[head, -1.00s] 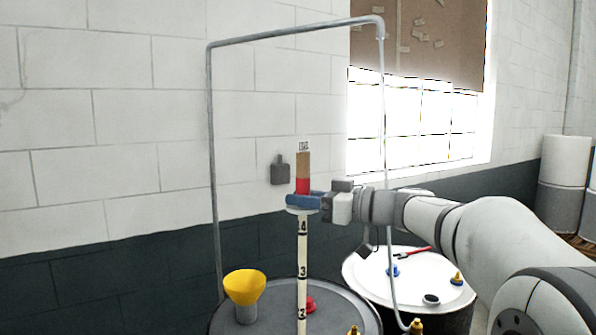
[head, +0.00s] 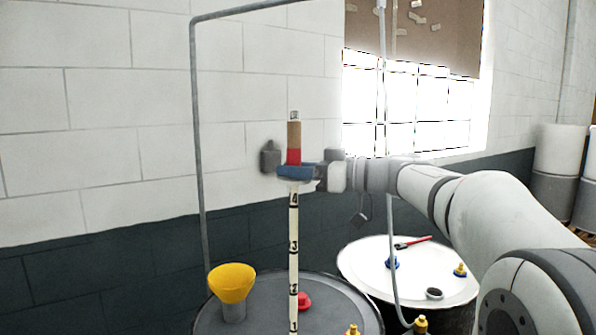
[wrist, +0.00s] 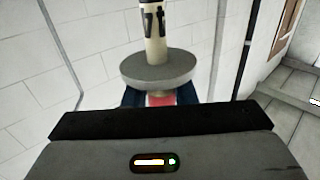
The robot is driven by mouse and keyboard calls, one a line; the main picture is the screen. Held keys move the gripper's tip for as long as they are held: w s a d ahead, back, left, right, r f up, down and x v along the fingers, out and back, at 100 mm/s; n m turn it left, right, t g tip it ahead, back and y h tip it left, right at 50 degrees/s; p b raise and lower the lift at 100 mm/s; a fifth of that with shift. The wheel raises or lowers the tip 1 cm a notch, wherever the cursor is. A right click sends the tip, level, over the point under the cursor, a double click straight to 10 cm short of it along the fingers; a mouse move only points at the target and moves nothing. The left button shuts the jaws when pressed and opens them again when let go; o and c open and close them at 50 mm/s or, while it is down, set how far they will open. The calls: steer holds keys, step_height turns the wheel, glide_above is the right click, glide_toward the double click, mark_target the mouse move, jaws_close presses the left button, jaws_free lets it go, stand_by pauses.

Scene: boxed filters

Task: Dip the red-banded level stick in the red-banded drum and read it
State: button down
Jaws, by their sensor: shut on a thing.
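The level stick (head: 293,240) is a pale rod with black numbers, a red band and a tan handle top. In the wrist view the stick (wrist: 154,38) shows with a grey round collar (wrist: 158,69) close to the jaws. The stick stands in front of a dark grey drum top (head: 258,310); its lower end is out of the picture. A red cap (head: 304,300) lies on that drum top, beside the stick. I cannot see a red band on the drum's side.
A yellow funnel (head: 232,283) stands on the dark drum's left. A white-topped drum (head: 375,268) at the right carries a red-handled tool (head: 413,242), blue and yellow caps and a dark ring. A grey pipe frame (head: 197,130) rises around the stick.

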steer(key=shift+s+f+b, duration=0.15)
steer(key=shift+f+b, duration=0.2)
steer(key=shift+f, duration=0.2)
steer(key=shift+s+d+p, duration=0.2)
steer(key=shift+p, duration=0.25)
steer(key=b, duration=0.4)
glide_above(296, 286)
step_height(296, 286, down, 8)
stand_by(0.7)
steer(key=shift+d, duration=0.1)
step_height(296, 286, down, 8)
steer(key=b, duration=0.4)
stand_by(0.7)
steer(key=shift+f+b, duration=1.95)
steer(key=shift+f, duration=2.05)
